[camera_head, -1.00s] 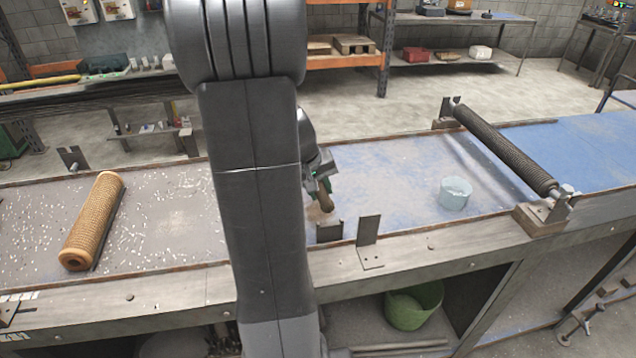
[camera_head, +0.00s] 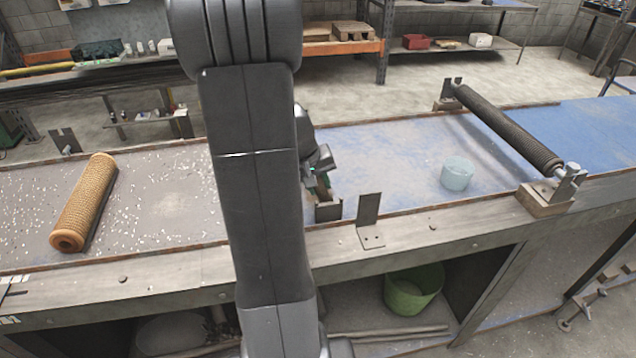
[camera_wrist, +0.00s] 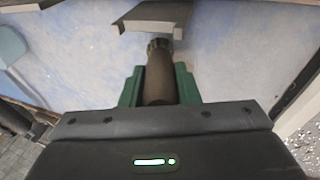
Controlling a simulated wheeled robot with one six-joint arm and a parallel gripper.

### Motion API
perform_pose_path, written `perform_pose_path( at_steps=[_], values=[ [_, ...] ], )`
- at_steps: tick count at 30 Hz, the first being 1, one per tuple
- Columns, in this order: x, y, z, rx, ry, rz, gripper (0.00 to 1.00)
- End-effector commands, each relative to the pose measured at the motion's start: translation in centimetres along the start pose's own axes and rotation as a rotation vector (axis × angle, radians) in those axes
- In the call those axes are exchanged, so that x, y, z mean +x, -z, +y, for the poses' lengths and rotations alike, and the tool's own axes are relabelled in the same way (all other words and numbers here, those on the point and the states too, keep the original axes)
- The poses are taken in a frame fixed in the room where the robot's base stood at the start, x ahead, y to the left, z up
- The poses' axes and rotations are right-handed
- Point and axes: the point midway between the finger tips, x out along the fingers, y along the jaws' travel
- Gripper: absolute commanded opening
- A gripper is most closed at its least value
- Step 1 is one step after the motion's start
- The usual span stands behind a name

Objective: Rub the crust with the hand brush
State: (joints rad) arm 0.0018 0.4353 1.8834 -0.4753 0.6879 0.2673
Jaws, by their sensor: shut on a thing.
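My gripper (camera_head: 318,180) is low over the bench, partly behind my own arm in the head view. In the wrist view its green fingers (camera_wrist: 160,88) are shut on a dark brown round handle (camera_wrist: 160,75), seemingly the hand brush's. Bristles are not visible. A dark mesh tube (camera_head: 508,130) is held between stands at the right of the bench. A tan mesh tube (camera_head: 83,203) lies at the left. I cannot make out a distinct crust on either tube.
The bench (camera_head: 400,150) has a raised rim. A small upright metal plate (camera_head: 368,211) stands at its front edge, right of my gripper. A pale blue tub (camera_head: 457,174) stands before the dark tube. White chips litter the left part. A green bucket (camera_head: 413,292) is below.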

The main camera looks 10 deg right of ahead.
Motion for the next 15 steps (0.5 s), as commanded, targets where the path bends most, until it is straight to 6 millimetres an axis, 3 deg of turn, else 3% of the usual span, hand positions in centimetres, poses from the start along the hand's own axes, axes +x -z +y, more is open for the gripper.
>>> perform_pose_path(
  at_steps=[15],
  values=[
    [0.53,-0.08,-0.17,0.000,0.000,0.001,0.06]
  ],
)
